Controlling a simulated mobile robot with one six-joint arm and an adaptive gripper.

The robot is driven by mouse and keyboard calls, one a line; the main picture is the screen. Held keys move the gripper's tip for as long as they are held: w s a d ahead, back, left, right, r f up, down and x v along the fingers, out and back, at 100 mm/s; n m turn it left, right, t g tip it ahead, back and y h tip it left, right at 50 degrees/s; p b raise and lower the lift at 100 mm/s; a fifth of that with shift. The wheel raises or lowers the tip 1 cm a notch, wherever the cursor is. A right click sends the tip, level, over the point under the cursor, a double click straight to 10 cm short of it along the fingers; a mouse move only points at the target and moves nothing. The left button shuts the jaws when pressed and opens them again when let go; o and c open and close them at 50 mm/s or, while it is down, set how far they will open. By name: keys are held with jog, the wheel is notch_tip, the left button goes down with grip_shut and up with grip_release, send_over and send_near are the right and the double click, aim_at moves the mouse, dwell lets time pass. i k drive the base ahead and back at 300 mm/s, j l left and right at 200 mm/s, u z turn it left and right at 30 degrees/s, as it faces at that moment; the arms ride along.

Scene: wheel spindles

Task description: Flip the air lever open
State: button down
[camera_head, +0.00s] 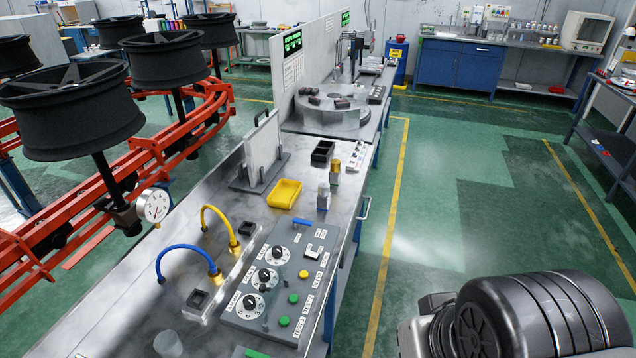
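A grey control panel (236,312) lies on the metal bench in the lower middle of the head view. A small white switch (315,252) is just nearer. I cannot tell from the labels which one is the air lever, or whether it is open. My gripper is not in view; only part of my own arm shows at the lower right.
Blue (186,248) and yellow (218,211) hoses arch up left of the panel. A yellow tray (285,193), small bottles and black boxes stand beyond it. Wheels on a red conveyor (205,127) run along the left. The green floor right of the bench is clear.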

aim_at(295, 221)
jog(key=i+l, duration=0.25)
jog(key=i, duration=0.3)
jog(key=i+l, duration=0.2)
jog(key=i, duration=0.3)
jog(key=i+l, duration=0.25)
jog(key=i, duration=0.3)
